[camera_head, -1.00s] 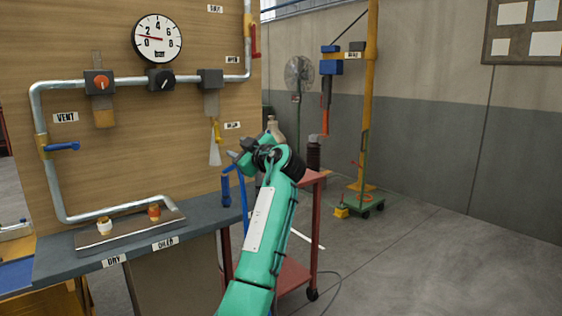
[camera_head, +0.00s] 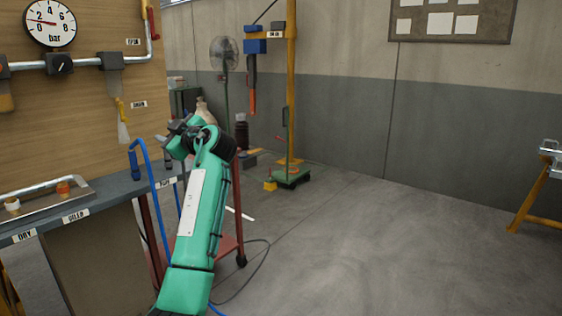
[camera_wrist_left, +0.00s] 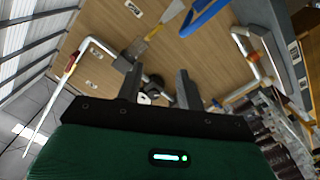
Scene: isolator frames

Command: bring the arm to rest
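My left arm, green with black joints, reaches up from the bottom of the head view. Its left gripper (camera_head: 178,127) is at the far end, small and partly hidden by the wrist, in front of the bench's right end. In the left wrist view the two dark fingers (camera_wrist_left: 158,88) stand apart with nothing between them. They point towards the wooden panel (camera_wrist_left: 112,22), with a gap between them and it. My right gripper is not in either view.
The panel carries a gauge (camera_head: 50,22), pipes and a black knob (camera_head: 60,64). A blue hose (camera_head: 150,165) hangs at the bench's right end (camera_head: 120,188). A red trolley (camera_head: 228,245) stands behind my arm. Open floor (camera_head: 370,240) lies to the right.

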